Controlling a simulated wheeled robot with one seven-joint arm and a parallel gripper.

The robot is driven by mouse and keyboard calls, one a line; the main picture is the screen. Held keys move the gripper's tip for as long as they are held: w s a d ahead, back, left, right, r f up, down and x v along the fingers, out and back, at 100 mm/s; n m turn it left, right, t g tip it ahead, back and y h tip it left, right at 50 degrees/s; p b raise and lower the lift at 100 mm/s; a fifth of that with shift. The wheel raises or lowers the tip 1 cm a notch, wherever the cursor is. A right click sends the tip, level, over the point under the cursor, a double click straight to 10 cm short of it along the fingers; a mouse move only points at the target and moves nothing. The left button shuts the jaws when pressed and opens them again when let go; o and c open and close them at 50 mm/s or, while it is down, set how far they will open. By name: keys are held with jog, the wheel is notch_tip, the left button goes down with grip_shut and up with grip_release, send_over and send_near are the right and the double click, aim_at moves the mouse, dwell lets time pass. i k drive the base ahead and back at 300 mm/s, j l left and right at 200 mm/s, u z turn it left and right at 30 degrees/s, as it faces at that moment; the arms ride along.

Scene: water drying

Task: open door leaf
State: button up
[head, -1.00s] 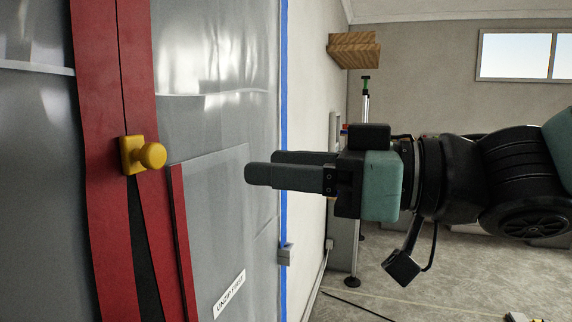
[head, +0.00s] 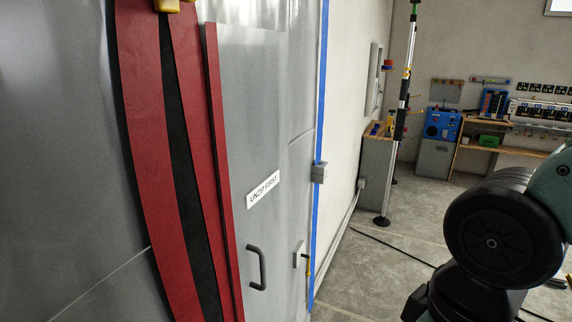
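The door leaf (head: 255,120) is a grey sheet panel with a red strip along its left edge, in the middle left of the head view. A white label (head: 263,189) on it reads "UNZIP FIRST". A dark D-shaped handle (head: 262,268) sits low on the leaf. Left of it, red zip strips (head: 150,170) stand apart with a black gap (head: 190,190) between them. A yellow zip pull (head: 168,6) is cut off at the top edge. My gripper is out of view; only part of my arm shows at the lower right.
A small plate with a yellow piece (head: 307,262) is right of the handle. Blue tape (head: 318,120) edges the sheeting. A pole (head: 402,105) stands on the floor by a grey cabinet (head: 374,170). A dark cable (head: 400,250) crosses the open floor (head: 370,275).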

aim_at(263, 260)
jog(key=k+j+u, duration=0.45)
jog(key=u, duration=0.3)
jog(key=j, duration=0.1)
